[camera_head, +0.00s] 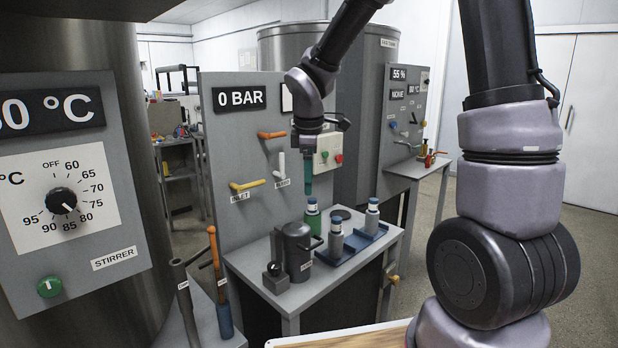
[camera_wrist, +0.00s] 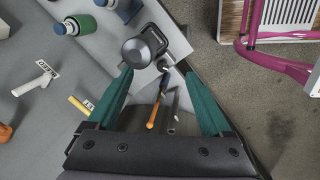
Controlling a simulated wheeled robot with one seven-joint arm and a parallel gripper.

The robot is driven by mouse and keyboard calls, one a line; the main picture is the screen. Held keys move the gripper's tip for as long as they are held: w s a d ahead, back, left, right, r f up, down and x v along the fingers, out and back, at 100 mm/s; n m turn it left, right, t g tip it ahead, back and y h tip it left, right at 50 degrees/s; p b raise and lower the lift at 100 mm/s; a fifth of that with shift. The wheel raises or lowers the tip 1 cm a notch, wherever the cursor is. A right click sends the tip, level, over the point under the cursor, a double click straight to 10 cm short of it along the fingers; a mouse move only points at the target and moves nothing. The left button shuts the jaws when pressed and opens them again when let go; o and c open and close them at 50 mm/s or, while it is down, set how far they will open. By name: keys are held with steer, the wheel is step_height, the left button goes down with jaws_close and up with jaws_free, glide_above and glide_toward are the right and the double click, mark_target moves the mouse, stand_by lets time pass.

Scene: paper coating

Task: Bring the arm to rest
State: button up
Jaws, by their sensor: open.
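My arm reaches from the right side of the head view over a small grey side table (camera_head: 258,265). My gripper (camera_head: 308,190) hangs above this table, pointing down, in front of the grey panel marked 0 BAR. In the wrist view my gripper (camera_wrist: 160,95) shows two teal fingers spread wide apart, with nothing held between them. A dark grey jug (camera_head: 297,248) stands on the table below; it also shows beyond the fingertips in the wrist view (camera_wrist: 140,50).
An orange-handled tool (camera_head: 215,265) stands at the table's left. Levers, including a yellow one (camera_head: 247,185), stick out from the panel. A pink-framed object (camera_wrist: 275,60) is at the wrist view's right.

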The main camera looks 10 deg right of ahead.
steer(key=shift+d+r, duration=0.1)
steer(key=s+d+r+m+t+y, duration=0.1)
steer(key=s+d+r+m+t, duration=0.1)
steer(key=s+d+r+m, duration=0.4)
steer(key=s+d+r+m+t+y, duration=0.1)
steer(key=s+d+r+m+t, duration=0.2)
steer(key=s+d+r+m, duration=0.3)
steer(key=s+r+m, duration=0.4)
steer(key=s+m, duration=0.1)
steer(key=m, duration=0.2)
steer(key=shift+s+m, duration=0.4)
